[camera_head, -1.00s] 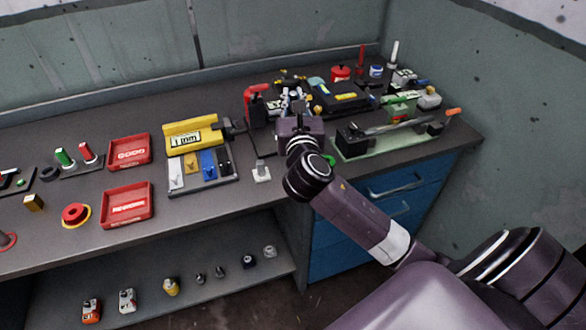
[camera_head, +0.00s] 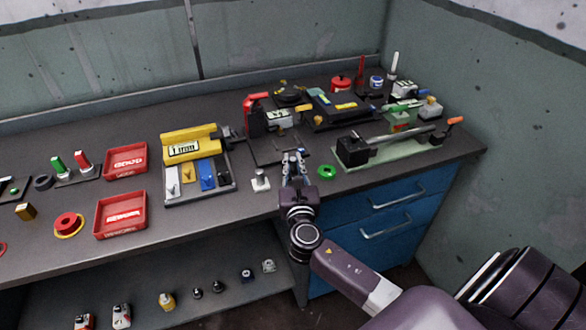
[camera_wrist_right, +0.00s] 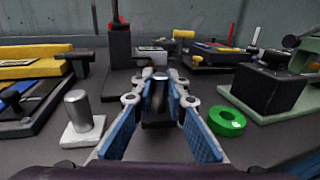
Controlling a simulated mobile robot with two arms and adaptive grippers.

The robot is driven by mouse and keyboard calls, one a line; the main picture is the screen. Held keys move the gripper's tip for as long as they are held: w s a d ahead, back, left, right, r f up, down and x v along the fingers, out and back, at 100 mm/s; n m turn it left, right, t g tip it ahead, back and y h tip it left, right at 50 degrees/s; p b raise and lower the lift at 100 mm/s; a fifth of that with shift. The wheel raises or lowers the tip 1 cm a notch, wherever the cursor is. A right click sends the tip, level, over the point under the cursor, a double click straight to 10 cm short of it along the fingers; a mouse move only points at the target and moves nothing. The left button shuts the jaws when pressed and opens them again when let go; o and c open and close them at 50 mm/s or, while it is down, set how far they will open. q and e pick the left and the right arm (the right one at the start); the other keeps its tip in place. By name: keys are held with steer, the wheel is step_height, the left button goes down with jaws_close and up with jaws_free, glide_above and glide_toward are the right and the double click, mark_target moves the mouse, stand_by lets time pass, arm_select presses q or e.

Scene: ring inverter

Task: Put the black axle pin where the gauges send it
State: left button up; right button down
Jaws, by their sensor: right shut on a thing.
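My right gripper (camera_head: 294,158) is over the bench near its front edge. In the right wrist view it (camera_wrist_right: 159,90) is shut on the black axle pin (camera_wrist_right: 158,97), a dark cylinder partly hidden by the fingers. The yellow gauge (camera_head: 186,137) on the left has a display that seems to read 1 mm. A red and black gauge (camera_head: 253,120) stands behind my gripper; its small display is too small to read. Two red trays lie to the left: the one marked GOOD (camera_head: 127,146) at the back, the one marked REWORK (camera_head: 121,232) in front. My left gripper is not in view.
A small white stand with a metal post (camera_head: 261,186) is just left of my right gripper, and a green ring (camera_head: 327,172) is just right. A bench fixture with a long bar (camera_head: 350,153) stands further right. Several small items sit on the lower shelf (camera_head: 225,310).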

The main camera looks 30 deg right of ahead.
steer(key=shift+f, duration=0.75)
steer(key=shift+f, duration=0.15)
steer(key=c, duration=1.9)
jaws_free()
steer(key=shift+c, duration=0.2)
steer(key=shift+f, duration=0.1)
